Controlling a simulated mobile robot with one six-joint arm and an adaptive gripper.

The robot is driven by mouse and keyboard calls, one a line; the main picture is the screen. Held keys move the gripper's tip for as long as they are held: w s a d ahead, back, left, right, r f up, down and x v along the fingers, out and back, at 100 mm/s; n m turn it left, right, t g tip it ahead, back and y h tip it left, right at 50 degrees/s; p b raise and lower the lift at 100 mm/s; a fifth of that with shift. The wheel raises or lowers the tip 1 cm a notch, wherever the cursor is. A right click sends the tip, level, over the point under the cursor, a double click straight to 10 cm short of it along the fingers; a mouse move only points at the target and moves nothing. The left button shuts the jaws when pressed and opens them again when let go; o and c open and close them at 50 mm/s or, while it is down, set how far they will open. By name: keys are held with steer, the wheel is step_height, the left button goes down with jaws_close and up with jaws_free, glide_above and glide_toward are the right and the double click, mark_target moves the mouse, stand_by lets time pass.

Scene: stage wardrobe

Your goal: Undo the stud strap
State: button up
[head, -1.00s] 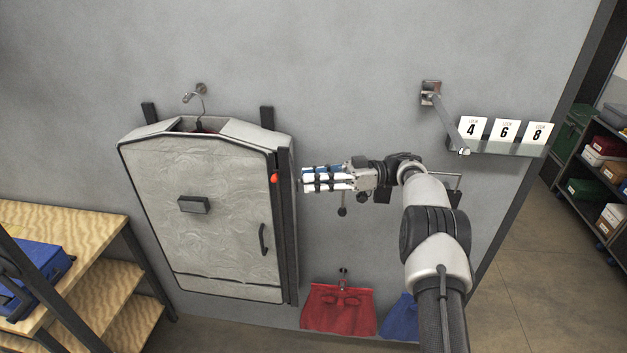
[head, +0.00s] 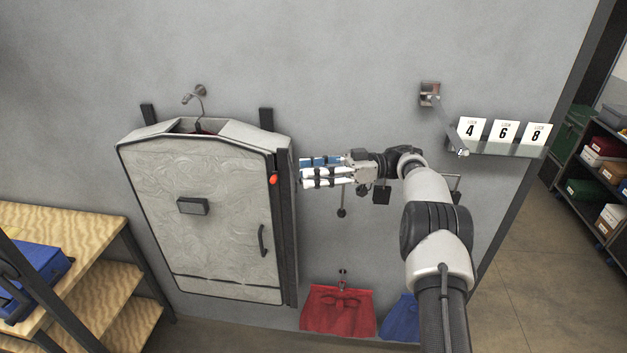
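A grey garment bag or case (head: 215,225) with a patterned front hangs on the wall at the left. A red-orange tab (head: 273,180) sits near the upper right edge of its front, beside a dark vertical strip. I cannot make out a separate stud strap; the tab may belong to it. My gripper (head: 303,173) points left, its fingertips close to the case's right side, to the right of the red tab. I cannot tell whether the fingertips touch the case. The gap between the fingers is too small to judge.
A wall hook with a hanger (head: 200,97) is above the case. A wooden shelf unit (head: 90,235) stands at left with a blue case (head: 38,268). Red cloth (head: 340,312) hangs below my arm. A rail arm (head: 445,120) and number cards (head: 503,132) are at right.

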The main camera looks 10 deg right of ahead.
step_height(320, 180, up, 8)
steer(key=shift+f, duration=0.2)
